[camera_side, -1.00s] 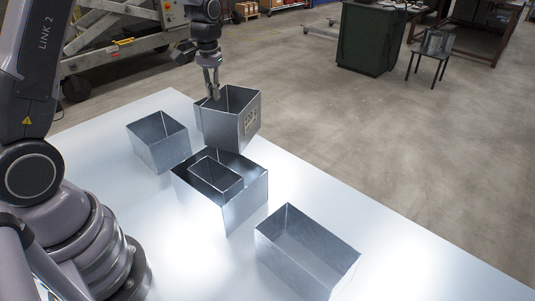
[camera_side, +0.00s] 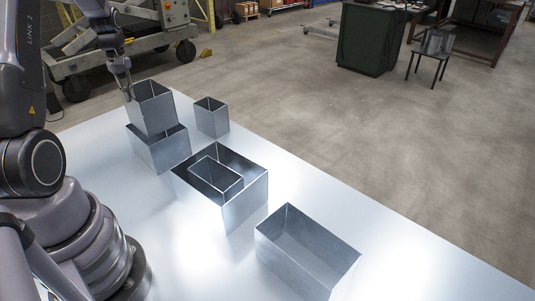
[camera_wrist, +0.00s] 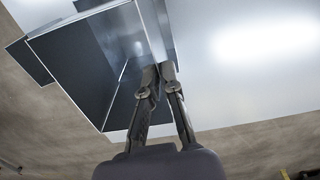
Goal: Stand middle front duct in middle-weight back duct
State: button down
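My gripper (camera_side: 128,97) is shut on one wall of an open grey metal duct (camera_side: 154,112), which I take for the middle front duct. It hangs nearly upright, its lower end over the mouth of a wider duct (camera_side: 162,154) at the left of the table. I cannot tell whether its lower edge is inside that mouth or just above it. In the wrist view the fingers (camera_wrist: 160,80) pinch the wall of the held duct (camera_wrist: 85,60), hiding part of that wall. Nothing marks which back duct is middle-weight.
A small narrow duct (camera_side: 212,121) stands behind. A wide duct (camera_side: 245,204) in the middle has a smaller duct (camera_side: 214,183) standing in it. Another wide duct (camera_side: 290,262) stands empty at front right. The shiny table (camera_side: 400,262) is clear at right.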

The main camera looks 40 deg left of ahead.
aim_at(139, 127)
jog(key=shift+f, duration=3.7)
jog(key=c, duration=1.2)
grip_release()
jog(key=shift+o, duration=0.2)
jog(key=shift+r, duration=3.5)
